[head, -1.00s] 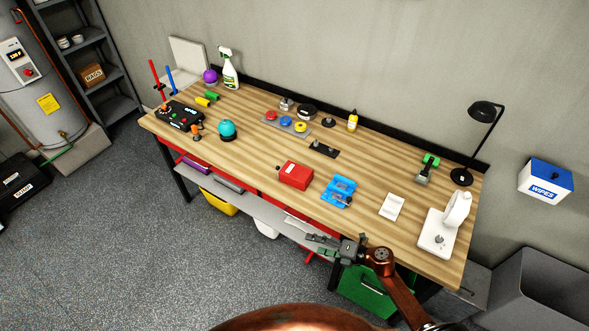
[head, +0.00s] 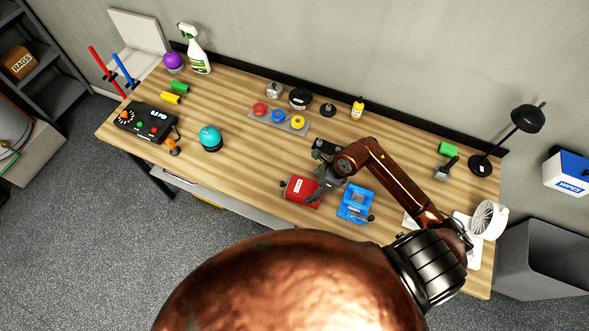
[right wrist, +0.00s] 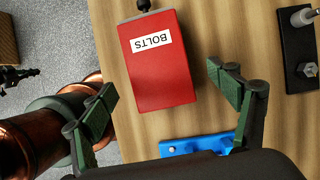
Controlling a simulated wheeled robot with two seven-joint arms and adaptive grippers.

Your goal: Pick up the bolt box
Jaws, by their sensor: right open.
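The bolt box is a red box (head: 301,191) on the wooden bench, near its front edge. In the right wrist view the red box (right wrist: 160,68) shows a white label reading BOLTS and a small dark knob at its far end. My right gripper (head: 318,168) is above the bench close to the box and covers part of its right side in the head view. In the right wrist view the open green-padded fingers (right wrist: 164,84) are apart, with the box ahead between them and nothing held. My left gripper is not in view.
A blue device (head: 356,203) sits just right of the box. Coloured buttons (head: 278,116) on a plate and a black puck (head: 300,98) lie behind. A teal dome (head: 211,139) is to the left. Bare wood lies between the dome and the box.

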